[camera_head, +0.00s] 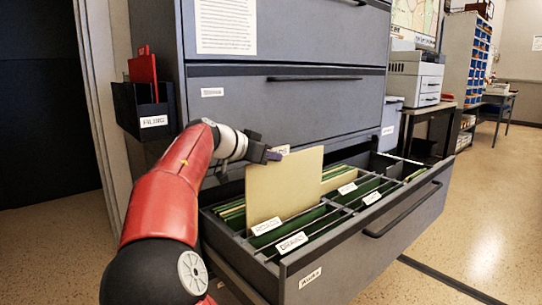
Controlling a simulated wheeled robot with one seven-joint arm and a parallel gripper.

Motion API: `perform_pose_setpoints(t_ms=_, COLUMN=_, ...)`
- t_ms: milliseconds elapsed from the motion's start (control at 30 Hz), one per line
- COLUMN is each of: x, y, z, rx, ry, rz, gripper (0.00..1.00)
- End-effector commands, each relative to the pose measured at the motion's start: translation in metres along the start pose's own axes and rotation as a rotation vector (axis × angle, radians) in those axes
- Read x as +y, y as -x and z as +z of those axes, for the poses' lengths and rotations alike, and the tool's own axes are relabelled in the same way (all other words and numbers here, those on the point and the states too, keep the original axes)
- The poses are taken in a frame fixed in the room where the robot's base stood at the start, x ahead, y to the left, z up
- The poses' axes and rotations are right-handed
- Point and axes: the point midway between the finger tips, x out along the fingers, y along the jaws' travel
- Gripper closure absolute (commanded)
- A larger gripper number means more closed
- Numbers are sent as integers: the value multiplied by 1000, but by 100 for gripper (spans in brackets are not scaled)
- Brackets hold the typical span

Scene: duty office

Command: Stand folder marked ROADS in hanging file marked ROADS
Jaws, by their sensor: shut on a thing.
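A plain tan folder (284,185) stands upright over the front left part of an open drawer (345,250). My gripper (272,155) is shut on the folder's upper left edge. A small white tab (281,149) shows at the folder's top, too small to read. The folder's lower edge is down among the green hanging files (320,213), behind a white label (266,226). A second white label (291,242) sits in front of it. I cannot read for certain which label says ROADS, nor tell whether the folder's bottom is inside a file.
More labelled files (347,188) fill the drawer's middle, with dark dividers between sections. The grey cabinet (290,105) rises behind. A black wall holder with a red folder (143,70) is at left. A printer (415,75) stands at right. Floor on the right is clear.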

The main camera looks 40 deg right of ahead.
Motion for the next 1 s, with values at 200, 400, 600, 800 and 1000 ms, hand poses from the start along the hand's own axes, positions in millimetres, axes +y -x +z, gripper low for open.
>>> perform_pose_setpoints(t_ms=200, x=0, y=-6, z=14, rx=0, ry=1, rz=0, gripper=100)
perform_pose_setpoints(t_ms=400, x=0, y=-11, z=27, rx=1, ry=1, rz=0, gripper=100)
perform_pose_setpoints(t_ms=600, x=0, y=-16, z=40, rx=1, ry=2, rz=0, gripper=100)
perform_pose_setpoints(t_ms=800, x=0, y=-22, z=53, rx=0, ry=1, rz=0, gripper=100)
perform_pose_setpoints(t_ms=1000, x=0, y=-27, z=66, rx=1, ry=1, rz=1, gripper=100)
